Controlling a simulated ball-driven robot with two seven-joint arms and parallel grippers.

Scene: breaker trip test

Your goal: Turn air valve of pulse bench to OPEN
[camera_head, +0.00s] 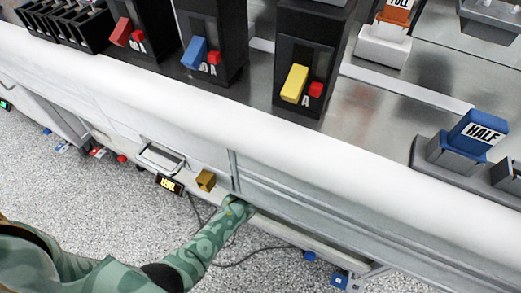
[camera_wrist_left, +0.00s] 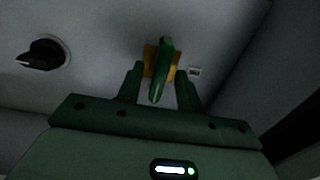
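The air valve shows in the left wrist view as a green lever (camera_wrist_left: 162,70) on a brass-yellow body (camera_wrist_left: 150,58), fixed to a grey panel. The lever points towards my gripper. My left gripper (camera_wrist_left: 160,78) is open, with one dark finger on each side of the lever and a visible gap on both sides. A small label (camera_wrist_left: 195,72) sits right of the valve, too small to read. In the head view my left gripper end (camera_head: 238,206) reaches low at the bench front; its fingers and the valve are hidden there. My right gripper is not in view.
A black knob (camera_wrist_left: 42,54) sits left of the valve. On the bench front are a drawer handle (camera_head: 160,157), a small lit display (camera_head: 169,184) and a brass-coloured block (camera_head: 206,180). Breakers with blue (camera_head: 194,53) and yellow (camera_head: 294,83) levers stand on the benchtop. A cable (camera_head: 255,255) lies on the floor.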

